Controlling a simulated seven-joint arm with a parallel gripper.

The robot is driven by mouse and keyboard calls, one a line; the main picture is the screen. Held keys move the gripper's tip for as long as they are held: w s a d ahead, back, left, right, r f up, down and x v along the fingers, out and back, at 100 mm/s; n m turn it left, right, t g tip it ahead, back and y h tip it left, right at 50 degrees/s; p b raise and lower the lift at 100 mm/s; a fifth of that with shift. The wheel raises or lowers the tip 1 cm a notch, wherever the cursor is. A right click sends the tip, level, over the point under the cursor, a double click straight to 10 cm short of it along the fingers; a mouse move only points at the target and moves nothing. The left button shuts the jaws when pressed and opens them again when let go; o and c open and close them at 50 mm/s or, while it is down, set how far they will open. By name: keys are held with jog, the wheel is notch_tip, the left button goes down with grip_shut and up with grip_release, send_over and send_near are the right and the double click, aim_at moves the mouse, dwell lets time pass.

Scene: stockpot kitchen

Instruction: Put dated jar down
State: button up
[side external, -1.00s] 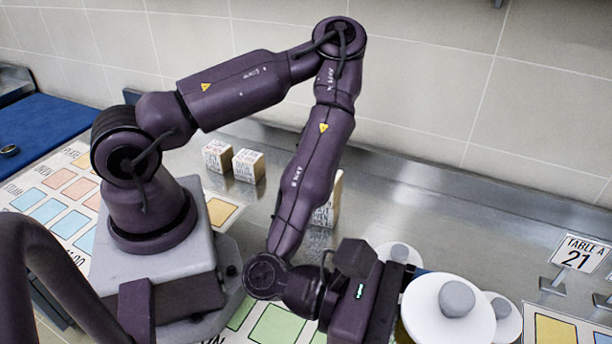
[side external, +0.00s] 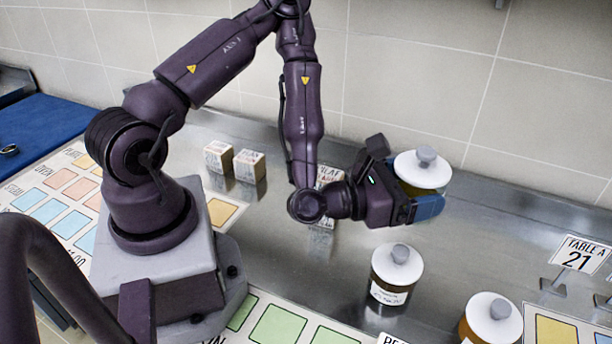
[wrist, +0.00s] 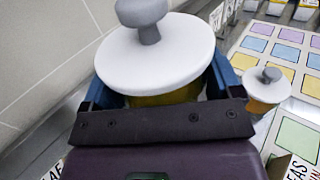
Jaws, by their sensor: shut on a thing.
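My gripper (side external: 428,207) is shut on a jar (side external: 422,168) with a white lid and grey knob, and holds it upright in the air above the steel counter. In the wrist view the held jar (wrist: 160,55) sits between the blue fingers, its yellowish body mostly hidden below the lid. A second jar (side external: 391,290) with a handwritten label stands on the counter below and in front of the gripper. A third jar (side external: 490,322) with yellowish contents stands at the lower right. No label on the held jar is readable.
The steel counter (side external: 470,235) is bare behind the standing jars. Small printed boxes (side external: 249,166) stand near the wall, one partly behind my wrist. A "TABLE A 21" sign (side external: 580,253) stands at right. Mats with coloured squares (side external: 278,325) lie in front and at left.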

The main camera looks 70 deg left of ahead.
jog(key=s+a+r+n+g+y, duration=0.1)
jog(key=s+a+n+g+y, duration=0.3)
jog(key=a, duration=0.7)
jog(key=a+n+t+y, duration=0.1)
jog(key=a+n+y, duration=0.2)
jog(key=a+y, duration=0.55)
jog(key=s+a+r+n+g+y, duration=0.1)
jog(key=s+a+n+g+y, duration=0.15)
jog(key=a, duration=1.05)
jog(key=shift+n+h, duration=0.25)
jog(key=shift+h, duration=0.05)
notch_tip(320, 180, down, 17)
jog(key=shift+w+f, duration=0.1)
jog(key=shift+f, duration=0.1)
jog(key=shift+f, duration=0.15)
jog(key=o, duration=1)
jog(key=shift+d, duration=0.1)
